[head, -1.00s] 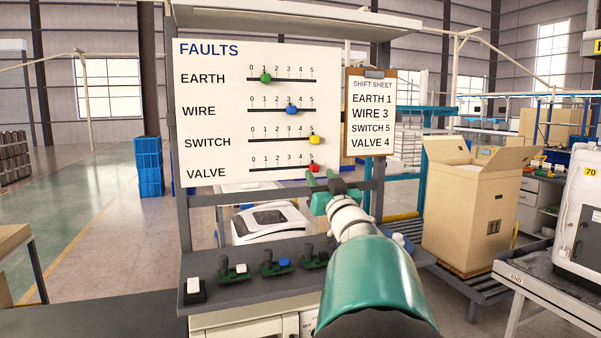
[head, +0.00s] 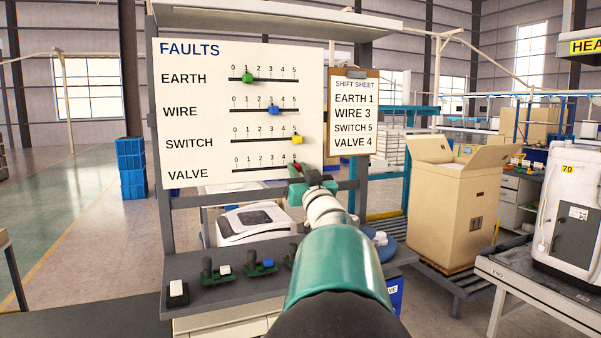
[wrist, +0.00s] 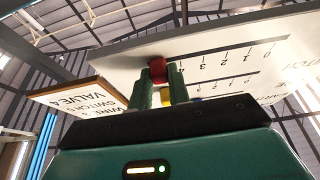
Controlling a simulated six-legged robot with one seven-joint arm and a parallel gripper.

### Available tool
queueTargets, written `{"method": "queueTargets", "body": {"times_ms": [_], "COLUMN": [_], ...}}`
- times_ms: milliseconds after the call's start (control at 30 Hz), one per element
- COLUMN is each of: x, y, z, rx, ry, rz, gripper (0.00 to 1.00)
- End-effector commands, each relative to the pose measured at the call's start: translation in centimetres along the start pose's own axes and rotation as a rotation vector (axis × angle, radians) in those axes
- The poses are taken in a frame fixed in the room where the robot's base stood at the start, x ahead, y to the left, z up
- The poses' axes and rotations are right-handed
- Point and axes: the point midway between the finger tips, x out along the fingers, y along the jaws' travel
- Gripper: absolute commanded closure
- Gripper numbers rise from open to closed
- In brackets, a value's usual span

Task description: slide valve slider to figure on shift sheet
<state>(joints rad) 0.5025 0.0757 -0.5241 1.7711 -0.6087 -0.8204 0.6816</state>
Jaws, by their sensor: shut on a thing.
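The faults board (head: 200,62) has four slider rows. The red valve slider (head: 294,166) is at the right end of the bottom row, by the 5, and partly hidden by my gripper (head: 303,173). In the wrist view my gripper (wrist: 158,88) has its two green fingers around the red slider (wrist: 157,67), shut on it. The printed 0 to 4 show beside it; the 5 is hidden. The shift sheet (head: 353,142), on a clipboard right of the board, reads EARTH 1, WIRE 3, SWITCH 5, VALVE 4.
The green earth slider (head: 247,78) is at 1, the blue wire slider (head: 274,110) at 3 and the yellow switch slider (head: 297,139) at 5. A dark shelf (head: 215,292) with small devices is below the board. An open carton (head: 450,208) stands at right.

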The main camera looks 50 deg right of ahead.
Motion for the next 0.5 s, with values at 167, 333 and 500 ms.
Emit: {"method": "queueTargets", "body": {"times_ms": [167, 333, 500], "x": [0.0, 0.0, 0.0], "y": [-2.5, -2.6, -2.6], "z": [0.0, 0.1, 0.1], "rx": [0.003, 0.001, 0.001], "ry": [0.0, -0.002, -0.002], "rz": [-0.004, -0.001, -0.001], "gripper": [1.0, 1.0, 0.7]}}
